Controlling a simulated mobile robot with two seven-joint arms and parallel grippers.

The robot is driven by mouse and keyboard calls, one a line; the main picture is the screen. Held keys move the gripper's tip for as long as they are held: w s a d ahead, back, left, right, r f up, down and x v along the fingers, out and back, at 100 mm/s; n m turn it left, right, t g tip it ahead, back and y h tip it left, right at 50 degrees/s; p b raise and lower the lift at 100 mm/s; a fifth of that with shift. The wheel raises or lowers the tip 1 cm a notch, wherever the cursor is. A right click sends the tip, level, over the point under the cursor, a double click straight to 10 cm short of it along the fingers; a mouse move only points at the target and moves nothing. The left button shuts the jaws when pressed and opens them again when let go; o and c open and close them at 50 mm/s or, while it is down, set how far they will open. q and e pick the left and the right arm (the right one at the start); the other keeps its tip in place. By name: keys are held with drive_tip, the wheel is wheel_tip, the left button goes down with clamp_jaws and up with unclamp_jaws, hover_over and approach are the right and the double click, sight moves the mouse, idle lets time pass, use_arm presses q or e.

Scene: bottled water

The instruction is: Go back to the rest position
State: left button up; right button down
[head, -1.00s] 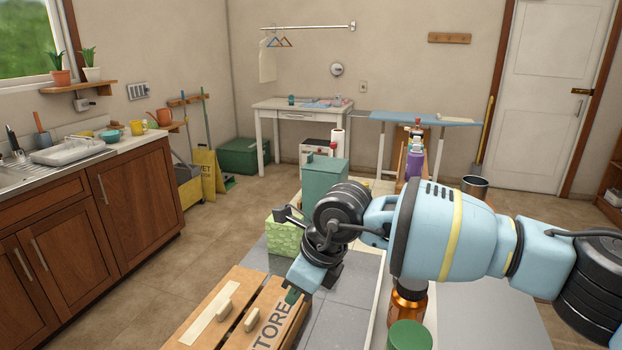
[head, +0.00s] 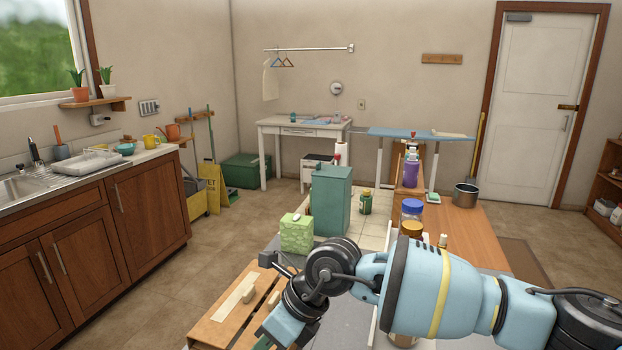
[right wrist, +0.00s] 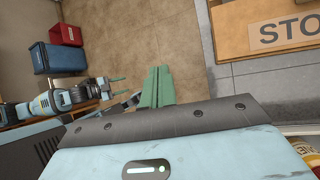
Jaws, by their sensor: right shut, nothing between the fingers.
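My right arm comes in from the right in the head view, and its gripper (head: 262,343) hangs low at the bottom edge, beside the wooden crate (head: 217,328). In the right wrist view the green fingers of my right gripper (right wrist: 157,87) are together with nothing between them, above the floor, left of the crate (right wrist: 226,40) lettered "STO". My left gripper (right wrist: 118,86) shows small at the left of that view, its two green fingers apart and empty. The left arm is outside the head view.
A green tissue box (head: 297,236), a teal canister (head: 331,203) and a green jar (head: 365,203) stand behind the crate. A blue-lidded bottle (head: 411,209) stands behind my right arm. Red (right wrist: 66,35) and blue (right wrist: 53,59) bins stand on the floor. Floor left of the crate is clear.

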drive_tip(key=s+a+r+m+g+y, duration=0.1)
drive_tip(key=s+a+r+m+y, duration=0.2)
drive_tip(key=s+a+m+y, duration=0.6)
drive_tip(key=d+f+m+t+h+p, duration=0.1)
drive_tip(key=d+f+m+t+h, duration=0.2)
drive_tip(key=d+f+m+t, duration=0.9)
drive_tip(key=d+f+m+t+h+p, duration=0.1)
drive_tip(key=d+f+m+t+h, duration=0.5)
drive_tip(key=m, duration=1.1)
use_arm(q)
drive_tip(key=shift+t, duration=0.5)
drive_tip(key=w+r, duration=0.1)
drive_tip(key=r, duration=0.1)
drive_tip(key=w+r, duration=0.1)
drive_tip(key=shift+w+a+r+p, duration=0.2)
drive_tip(key=shift+w+r+p, duration=0.15)
drive_tip(key=shift+r+p, duration=0.05)
use_arm(e)
drive_tip(key=s+d+f+m+g+h, duration=0.2)
drive_tip(key=s+d+f+m+g, duration=0.1)
drive_tip(key=s+d+f, duration=0.5)
drive_tip(key=s+d+f+m+g+h, duration=0.3)
drive_tip(key=s+d+f+m, duration=0.3)
drive_tip(key=s+d, duration=0.5)
drive_tip(key=s+f+g, duration=0.1)
drive_tip(key=s+f, duration=0.1)
drive_tip(key=s, duration=0.1)
drive_tip(key=shift+f+m+g, duration=0.2)
drive_tip(key=shift+m+g, duration=0.1)
